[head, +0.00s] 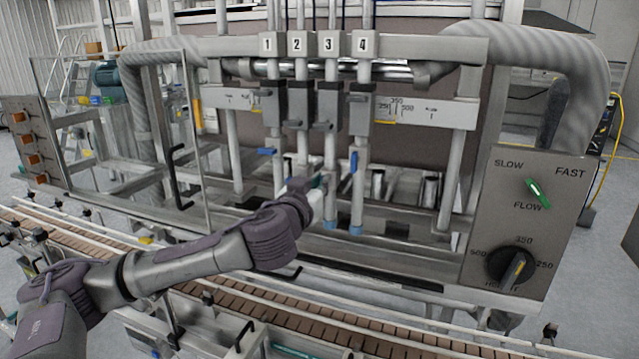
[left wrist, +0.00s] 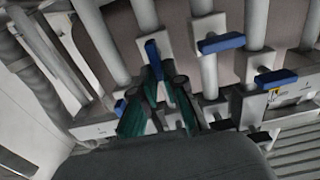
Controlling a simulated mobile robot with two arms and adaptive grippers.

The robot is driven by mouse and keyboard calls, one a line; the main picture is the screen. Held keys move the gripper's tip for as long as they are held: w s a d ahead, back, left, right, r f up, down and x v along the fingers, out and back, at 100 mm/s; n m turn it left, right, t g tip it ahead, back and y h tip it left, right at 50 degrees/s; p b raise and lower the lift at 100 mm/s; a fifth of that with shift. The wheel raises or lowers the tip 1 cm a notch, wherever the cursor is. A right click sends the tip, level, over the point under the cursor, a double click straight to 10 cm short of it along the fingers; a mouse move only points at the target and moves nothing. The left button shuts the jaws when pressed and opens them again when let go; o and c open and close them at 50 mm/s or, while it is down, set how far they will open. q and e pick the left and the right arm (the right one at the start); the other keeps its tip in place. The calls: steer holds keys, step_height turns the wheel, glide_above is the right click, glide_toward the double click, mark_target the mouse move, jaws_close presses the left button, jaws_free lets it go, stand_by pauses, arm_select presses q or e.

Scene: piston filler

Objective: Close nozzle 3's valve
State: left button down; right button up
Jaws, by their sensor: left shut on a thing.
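Four filling nozzles hang in a row under number plates. Nozzle 3 (head: 330,130) is below its plate 3 (head: 329,44). My left gripper (head: 319,182) reaches in from the left to the lower part of nozzle 3's pipe, and its hand hides the valve there. In the left wrist view the green-padded fingers (left wrist: 158,88) are closed around a blue valve handle (left wrist: 153,58), which stands roughly along the pipe. Nozzle 1's blue handle (head: 267,151) lies sideways. Nozzle 4's blue handle (head: 354,161) points up and down. My right gripper is not in view.
A conveyor (head: 245,315) runs along the front below my arm. A control panel (head: 527,220) with a green flow knob and a black dial stands at right. A clear guard door (head: 190,140) with a black handle stands open at left. Other blue handles (left wrist: 221,43) sit close beside the fingers.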

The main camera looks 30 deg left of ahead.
arm_select(q)
steer(key=m, duration=0.4)
steer(key=d+m+p, duration=0.1)
steer(key=m, duration=0.4)
steer(key=f+m+p, duration=0.1)
steer(key=m, duration=0.3)
steer(key=shift+w+d+m, duration=0.15)
steer(key=shift+d+m, duration=0.05)
steer(key=shift+m, duration=0.2)
steer(key=shift+f+m+p, duration=0.15)
steer(key=shift+m+p, duration=0.35)
steer(key=shift+m, duration=0.5)
steer(key=shift+f+m+p, duration=0.15)
steer(key=shift+m+p, duration=0.3)
steer(key=shift+m, duration=0.55)
steer(key=c, duration=1.2)
jaws_free()
steer(key=shift+c, duration=0.2)
